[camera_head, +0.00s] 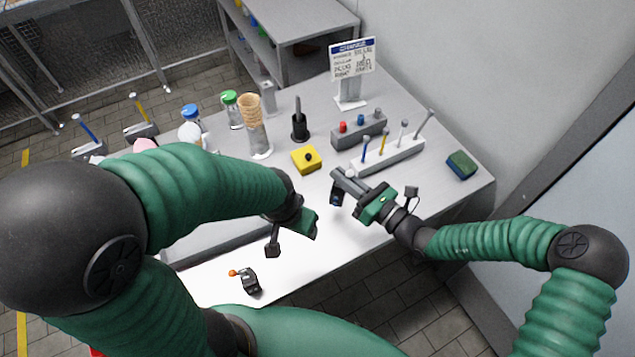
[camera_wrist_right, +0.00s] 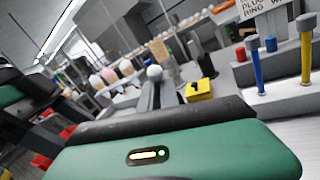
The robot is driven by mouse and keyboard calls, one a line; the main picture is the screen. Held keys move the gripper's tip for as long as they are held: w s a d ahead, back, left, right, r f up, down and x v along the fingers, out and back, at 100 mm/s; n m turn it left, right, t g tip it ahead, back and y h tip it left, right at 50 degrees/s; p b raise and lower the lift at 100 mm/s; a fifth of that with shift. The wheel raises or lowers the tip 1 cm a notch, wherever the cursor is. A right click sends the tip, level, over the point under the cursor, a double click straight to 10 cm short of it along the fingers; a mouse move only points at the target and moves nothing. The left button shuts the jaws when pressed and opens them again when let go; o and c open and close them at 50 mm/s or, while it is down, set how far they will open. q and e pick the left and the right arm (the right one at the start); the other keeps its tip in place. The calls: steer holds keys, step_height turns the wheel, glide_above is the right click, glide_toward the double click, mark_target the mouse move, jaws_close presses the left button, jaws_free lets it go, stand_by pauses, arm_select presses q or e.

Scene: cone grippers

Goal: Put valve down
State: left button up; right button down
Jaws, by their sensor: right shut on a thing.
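My right gripper (camera_head: 341,183) is shut above the right half of the white table. A small dark piece with a blue tint, by its place the valve (camera_head: 336,197), shows at its fingers. Its shape is mostly hidden, and I cannot tell whether it touches the table. In the right wrist view, the grey fingers (camera_wrist_right: 150,95) point away from me, and the valve is not clear there. My left gripper (camera_head: 303,222) is over the middle of the table. Its fingertips are hidden, so its opening does not show.
A yellow block (camera_head: 306,160) and a rack with coloured pegs (camera_head: 390,157) stand just beyond the right gripper. A blue-green block (camera_head: 461,165) lies at right. A black piece with an orange knob (camera_head: 249,281) lies near the front edge. White table (camera_head: 350,245) is bare between the arms.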

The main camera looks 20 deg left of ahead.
mark_target(337, 192)
steer(key=f, duration=0.2)
steer(key=a+f, duration=0.2)
steer(key=f, duration=0.1)
steer(key=shift+s+a+f, duration=0.25)
steer(key=shift+s+f, duration=0.05)
steer(key=shift+d+f, duration=0.2)
steer(key=shift+f, duration=0.1)
steer(key=shift+w+d, duration=0.2)
steer(key=shift+d, duration=0.5)
steer(key=c, duration=2)
jaws_free()
steer(key=shift+s+f+b, duration=0.1)
steer(key=shift+f+b, duration=0.05)
steer(key=shift+b, duration=0.15)
steer(key=shift+c, duration=0.2)
steer(key=shift+o, duration=2.2)
steer(key=shift+a, duration=0.5)
arm_select(q)
steer(key=shift+s+a+f, duration=0.1)
steer(key=shift+a+f, duration=0.1)
steer(key=shift+a, duration=0.25)
steer(key=shift+s+a+f, duration=0.1)
steer(key=shift+a+f, duration=0.05)
steer(key=shift+a, duration=0.3)
